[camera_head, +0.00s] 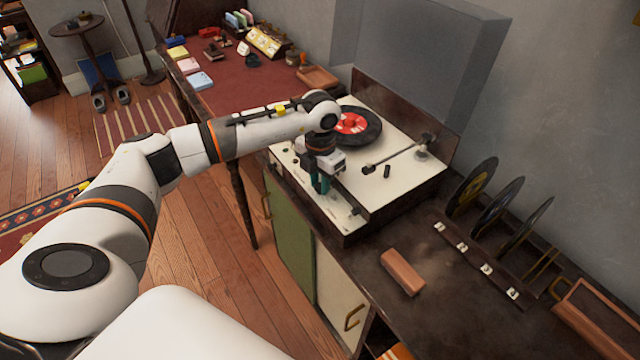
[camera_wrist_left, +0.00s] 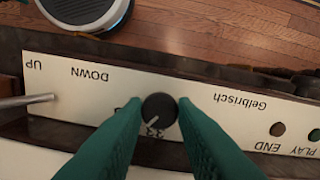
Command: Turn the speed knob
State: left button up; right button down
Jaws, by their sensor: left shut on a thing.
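The record player (camera_head: 400,195) has a cream top and a dark wooden body, and stands on the dark cabinet. A black record with a red label (camera_head: 352,124) lies on its platter. The speed knob (camera_wrist_left: 157,108) is small, round and black, with a white pointer line towards the printed "33". My left gripper (camera_head: 320,188) is over the player's front strip, its green fingers pointing down. In the left wrist view the fingers (camera_wrist_left: 160,112) are shut on the knob, one on each side. The gripper hides the knob in the head view. My right gripper is not in view.
The tonearm (camera_head: 398,155) crosses the player's top right of the record. Labels "UP", "DOWN", "END" and "PLAY" flank the knob. A rack (camera_head: 475,262) of upright records and a brown block (camera_head: 403,272) sit to the right. A red-topped desk (camera_head: 235,75) stands behind.

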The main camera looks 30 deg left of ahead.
aim_at(320, 186)
pick_arm(q)
jog(key=m+b, duration=0.2)
jog(key=m, duration=0.2)
jog(key=shift+m, duration=0.4)
dwell(0.4)
jog(key=o, duration=1)
notch_tip(320, 186, up, 12)
jog(key=shift+r+b, duration=0.1)
jog(key=shift+b, duration=0.3)
